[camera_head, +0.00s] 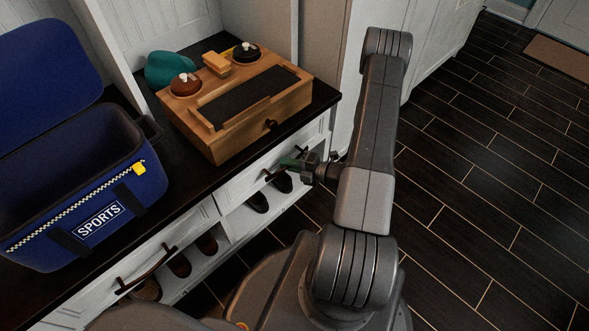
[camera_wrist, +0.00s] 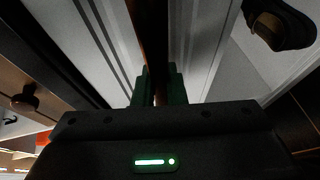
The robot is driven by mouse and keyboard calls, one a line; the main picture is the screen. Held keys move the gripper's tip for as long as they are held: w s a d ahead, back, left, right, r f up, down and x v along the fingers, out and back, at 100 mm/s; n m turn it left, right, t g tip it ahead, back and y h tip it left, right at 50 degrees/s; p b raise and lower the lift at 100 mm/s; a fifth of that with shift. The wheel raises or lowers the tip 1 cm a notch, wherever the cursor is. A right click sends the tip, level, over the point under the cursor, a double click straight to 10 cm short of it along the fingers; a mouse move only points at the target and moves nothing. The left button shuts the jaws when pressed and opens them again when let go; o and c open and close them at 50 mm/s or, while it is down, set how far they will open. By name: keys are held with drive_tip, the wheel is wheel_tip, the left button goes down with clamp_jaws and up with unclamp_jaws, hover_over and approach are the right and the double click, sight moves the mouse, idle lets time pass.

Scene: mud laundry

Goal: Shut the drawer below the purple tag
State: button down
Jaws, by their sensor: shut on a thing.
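My gripper (camera_head: 292,163) is at the right-hand white drawer (camera_head: 232,183) under the dark bench top. Its green fingers are shut on that drawer's dark handle (camera_head: 269,174). In the wrist view the brown handle bar (camera_wrist: 153,45) runs between the fingers (camera_wrist: 158,88), against white panelled fronts. The left-hand drawer (camera_head: 188,228) has a similar dark handle (camera_head: 146,269) and is clear of my gripper. No purple tag is visible in either view. I cannot tell how far the held drawer stands out.
A wooden box (camera_head: 222,146) with shoe-care items and a blue SPORTS bag (camera_head: 150,185) with its lid raised stand on the dark bench top (camera_head: 188,190). Shoes (camera_head: 258,200) sit in cubbies below the drawers. The dark plank floor (camera_head: 480,190) at right is clear.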

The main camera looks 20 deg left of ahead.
drive_tip(key=shift+w+a, duration=0.25)
drive_tip(key=shift+a, duration=0.1)
drive_tip(key=c, duration=1.5)
unclamp_jaws()
drive_tip(key=shift+a, duration=0.1)
drive_tip(key=shift+r, duration=0.1)
drive_tip(key=d+p, duration=0.1)
drive_tip(key=d, duration=0.3)
drive_tip(key=d+r+p, duration=0.1)
drive_tip(key=d, duration=0.4)
drive_tip(key=d+r, duration=0.1)
drive_tip(key=d, duration=0.3)
drive_tip(key=shift+d+p, duration=0.4)
